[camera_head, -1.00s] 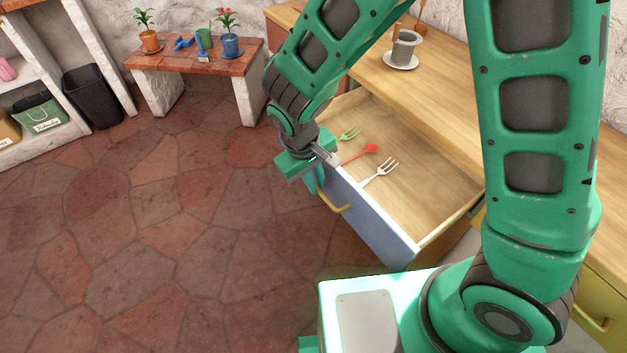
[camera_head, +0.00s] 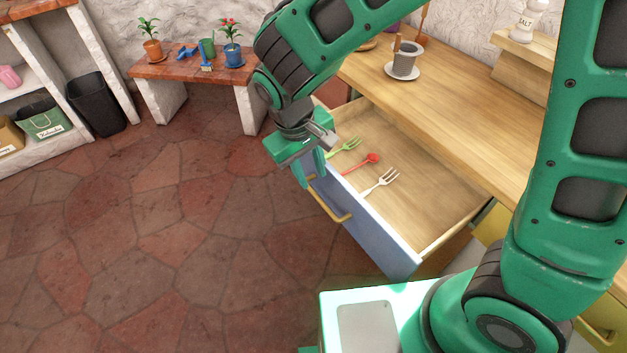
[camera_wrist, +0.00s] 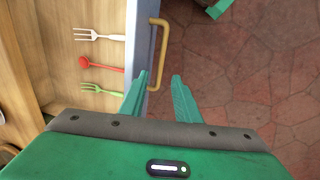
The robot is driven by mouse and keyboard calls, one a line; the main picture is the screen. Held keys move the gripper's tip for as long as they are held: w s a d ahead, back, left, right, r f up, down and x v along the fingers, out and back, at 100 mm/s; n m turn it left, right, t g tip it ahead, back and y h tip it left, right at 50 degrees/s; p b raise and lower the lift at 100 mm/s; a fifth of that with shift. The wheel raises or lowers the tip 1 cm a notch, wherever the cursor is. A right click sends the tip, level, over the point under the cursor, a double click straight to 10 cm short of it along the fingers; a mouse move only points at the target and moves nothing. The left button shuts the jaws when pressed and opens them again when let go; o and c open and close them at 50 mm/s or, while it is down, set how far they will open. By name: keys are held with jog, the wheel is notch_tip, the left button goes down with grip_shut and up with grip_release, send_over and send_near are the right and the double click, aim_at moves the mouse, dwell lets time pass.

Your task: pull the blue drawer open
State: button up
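The blue drawer (camera_head: 378,240) stands pulled out from the wooden counter, its inside in plain view. It has a yellow handle (camera_head: 330,207) on its front, which also shows in the wrist view (camera_wrist: 164,55). In the drawer lie a green fork (camera_head: 345,148), a red spoon (camera_head: 362,163) and a white fork (camera_head: 381,181). My gripper (camera_head: 311,177) is at the drawer's far end, above the front edge. In the wrist view its two fingers (camera_wrist: 161,82) are spread apart with nothing held between them. The handle lies just ahead of the fingertips, and the left finger is close to the drawer front.
A low bench (camera_head: 180,67) with potted plants stands at the back, near a black bin (camera_head: 96,103). The stone floor left of the drawer is clear.

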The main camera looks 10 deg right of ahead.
jog(key=shift+s+a+r, duration=0.1)
jog(key=shift+a+r, duration=0.1)
jog(key=shift+r, duration=0.8)
jog(key=s+d+r+m+g, duration=0.1)
jog(key=d+r+m, duration=0.25)
jog(key=d, duration=0.85)
jog(key=s+d+r+m, duration=0.1)
jog(key=d+r+m, duration=0.25)
jog(key=d, duration=0.85)
jog(key=s+d+r+m+y, duration=0.2)
jog(key=s+d+m, duration=0.3)
jog(key=s+d, duration=0.8)
jog(key=shift+s+r, duration=0.15)
jog(key=shift+s, duration=0.8)
